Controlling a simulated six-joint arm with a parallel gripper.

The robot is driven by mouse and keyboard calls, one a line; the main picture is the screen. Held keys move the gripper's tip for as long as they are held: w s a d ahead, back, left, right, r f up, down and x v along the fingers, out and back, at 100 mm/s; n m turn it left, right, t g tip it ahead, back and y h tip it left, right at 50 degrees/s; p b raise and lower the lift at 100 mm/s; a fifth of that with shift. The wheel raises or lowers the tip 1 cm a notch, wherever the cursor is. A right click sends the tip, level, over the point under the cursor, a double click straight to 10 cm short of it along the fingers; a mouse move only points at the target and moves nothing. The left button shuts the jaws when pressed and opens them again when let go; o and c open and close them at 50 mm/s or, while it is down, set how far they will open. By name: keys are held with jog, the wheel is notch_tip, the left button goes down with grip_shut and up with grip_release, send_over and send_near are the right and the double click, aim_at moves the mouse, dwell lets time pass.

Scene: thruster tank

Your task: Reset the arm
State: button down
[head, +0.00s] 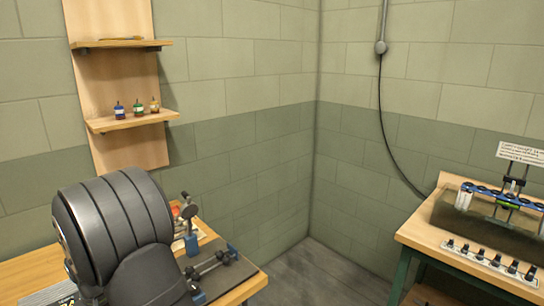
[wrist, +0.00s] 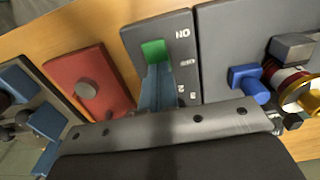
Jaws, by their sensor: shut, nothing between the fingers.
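In the wrist view, my gripper (wrist: 157,72) is shut and empty. Its narrow blue-grey fingers reach up from the grey palm bar. The fingertips lie over a dark switch box (wrist: 186,50) marked ON, just below its green part (wrist: 153,50). I cannot tell whether they touch it. In the head view, my dark arm fills the lower left over the workbench (head: 40,272), and my gripper cannot be made out there.
In the wrist view, a red block (wrist: 92,82) with a round knob sits left of the switch box. A grey fixture with a blue knob (wrist: 248,80) and brass ring stands right. In the head view, a water tank (head: 480,222) stands far right, and wall shelves (head: 130,122) hold small bottles.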

jog(key=s+d+r, duration=0.2)
jog(key=r, duration=1.3)
jog(key=s+d+r+t+y, duration=0.1)
jog(key=r, duration=1.5)
jog(key=shift+s+d, duration=0.35)
jog(key=shift+s, duration=0.05)
jog(key=shift+f, duration=0.1)
jog(key=w+a+f, duration=0.2)
jog(key=f, duration=0.8)
jog(key=w+a+f, duration=0.1)
jog(key=f, duration=0.9)
jog(key=shift+w+a+f+g+h, duration=0.2)
jog(key=shift+w+a+g+h, duration=0.15)
jog(key=shift+g+h, duration=0.05)
jog(key=shift+r, duration=0.1)
